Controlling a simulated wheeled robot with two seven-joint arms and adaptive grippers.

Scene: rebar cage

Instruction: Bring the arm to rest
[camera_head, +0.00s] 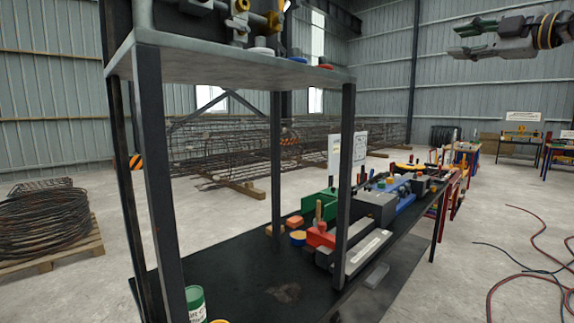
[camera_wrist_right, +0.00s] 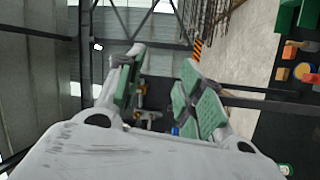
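My right gripper (camera_head: 470,41) is raised at the upper right of the head view, in the air, pointing left. In the right wrist view its two fingers with green pads (camera_wrist_right: 160,95) stand apart with a gap between them, and nothing is held. The right gripper touches nothing that I can see. My left gripper is not in the head view.
A dark shelf (camera_head: 230,68) with valves on top stands close at the left. Its lower bench (camera_head: 290,290) carries tools and boxes. Rebar cages (camera_head: 230,155) lie behind. Coiled wire (camera_head: 45,225) sits on a pallet.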

